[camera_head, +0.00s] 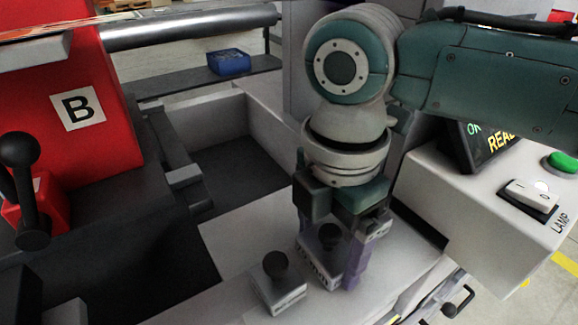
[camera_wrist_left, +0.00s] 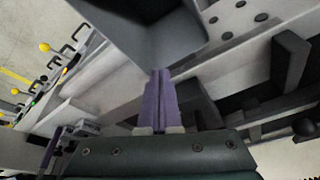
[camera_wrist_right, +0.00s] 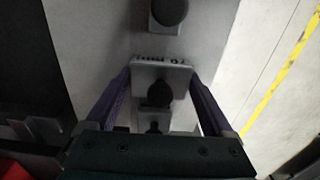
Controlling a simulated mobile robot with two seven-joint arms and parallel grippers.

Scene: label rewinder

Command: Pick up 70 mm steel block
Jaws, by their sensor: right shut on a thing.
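The 70 mm steel block (camera_wrist_right: 178,69) is a pale block with a black knob on top and "70" lettering on one face. It sits between the purple fingers of my right gripper (camera_wrist_right: 160,82), which is shut on it. In the head view my right gripper (camera_head: 338,258) points down over the pale deck, with one purple finger in front of the block (camera_head: 312,262). I cannot tell whether the block touches the deck. My left gripper (camera_wrist_left: 159,78) shows only in the left wrist view, its purple fingers together and empty.
A similar block (camera_head: 277,290) with a black knob stands close to the left of the held one. A red housing marked B (camera_head: 75,75) and a black ball-topped lever (camera_head: 22,185) are at left. A control box (camera_head: 480,210) stands at right.

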